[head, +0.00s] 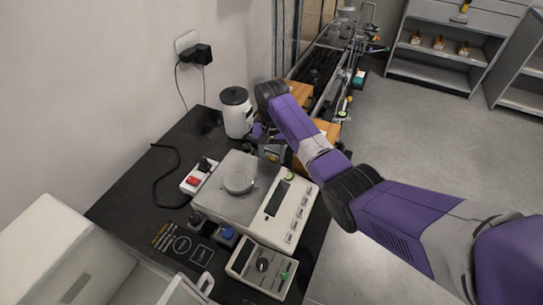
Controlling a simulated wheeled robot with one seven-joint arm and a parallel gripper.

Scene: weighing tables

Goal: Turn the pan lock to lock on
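A weighing balance (219,204) with a round metal pan (239,181) and a light keypad panel (290,212) stands on the black table. In front of it is a small light control box (247,258) with a dark round knob (262,265) and a green part. A dark block with a blue top (227,233) sits at the balance's front left. Which of these is the pan lock, and its setting, I cannot tell. My gripper (270,152) is behind the balance, beyond the pan, small and partly hidden by my arm; its fingers cannot be made out.
A white canister with a dark lid (236,118) stands at the back of the table, close to my wrist. A power strip (198,177) with a red switch and a cable lie left of the balance. A white box (60,250) fills the front left. Shelves stand far right.

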